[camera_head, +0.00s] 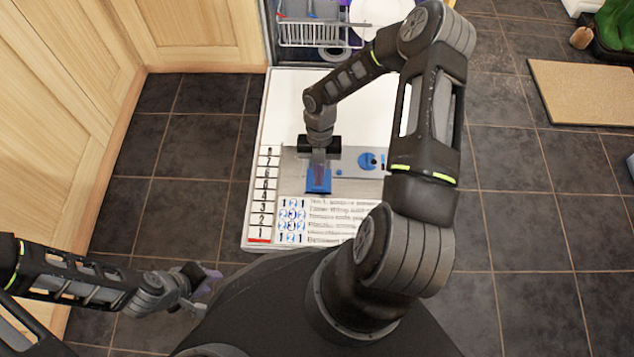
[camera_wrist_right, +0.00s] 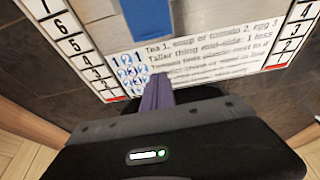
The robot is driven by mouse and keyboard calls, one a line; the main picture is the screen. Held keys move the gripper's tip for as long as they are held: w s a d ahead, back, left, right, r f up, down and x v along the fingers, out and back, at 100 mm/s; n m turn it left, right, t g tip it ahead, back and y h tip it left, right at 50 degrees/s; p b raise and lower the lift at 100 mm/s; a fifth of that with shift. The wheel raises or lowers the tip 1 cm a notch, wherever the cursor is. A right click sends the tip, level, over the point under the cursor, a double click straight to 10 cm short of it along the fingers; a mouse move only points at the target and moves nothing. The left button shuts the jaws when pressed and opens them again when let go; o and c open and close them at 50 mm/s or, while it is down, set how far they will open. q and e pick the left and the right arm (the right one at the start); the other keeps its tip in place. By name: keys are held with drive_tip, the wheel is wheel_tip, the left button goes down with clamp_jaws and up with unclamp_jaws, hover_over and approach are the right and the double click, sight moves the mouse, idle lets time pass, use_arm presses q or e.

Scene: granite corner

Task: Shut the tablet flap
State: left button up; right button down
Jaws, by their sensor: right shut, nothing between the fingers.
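The blue tablet flap (camera_head: 318,183) is at the left part of the grey dispenser panel (camera_head: 345,186) on the inner face of the lowered dishwasher door. It also shows at the top of the right wrist view (camera_wrist_right: 148,16). I cannot tell how far open it stands. My right gripper (camera_head: 319,172) points down over the flap, shut and empty; its purple fingers cover part of it. In the right wrist view the fingertips (camera_wrist_right: 157,90) appear close to the flap; contact is unclear. My left gripper (camera_head: 207,286) is at the lower left, away from the door; its jaw opening is unclear.
A round blue cap (camera_head: 368,161) sits right of the flap on the panel. The white door (camera_head: 285,100) carries printed numbers and text. The dish rack (camera_head: 310,32) with a white plate (camera_head: 380,12) is behind. Wooden cabinets (camera_head: 190,35) stand left; dark tiled floor lies both sides.

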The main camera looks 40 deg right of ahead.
drive_tip(key=b+x, duration=0.4)
drive_tip(key=x, duration=0.6)
drive_tip(key=shift+w+d+b, duration=0.45)
drive_tip(key=shift+w+d, duration=0.25)
drive_tip(key=shift+w, duration=0.3)
drive_tip(key=shift+w+d+r, duration=0.15)
drive_tip(key=shift+w+d, duration=0.3)
drive_tip(key=shift+w, duration=0.15)
drive_tip(key=shift+w+d+b, duration=0.3)
drive_tip(key=shift+w+b, duration=0.05)
drive_tip(key=shift+b, duration=0.1)
drive_tip(key=w+d+b, duration=0.2)
drive_tip(key=w, duration=0.1)
drive_tip(key=w+d+b, duration=0.1)
drive_tip(key=w+d, duration=0.1)
drive_tip(key=shift+w+d+f+b, duration=0.1)
drive_tip(key=shift+w+f+b, duration=0.15)
drive_tip(key=shift+f+b, duration=0.1)
drive_tip(key=shift+w+d+r, duration=0.15)
drive_tip(key=shift+w+r, duration=0.1)
drive_tip(key=shift+w+d+r, duration=0.1)
drive_tip(key=shift+r, duration=0.05)
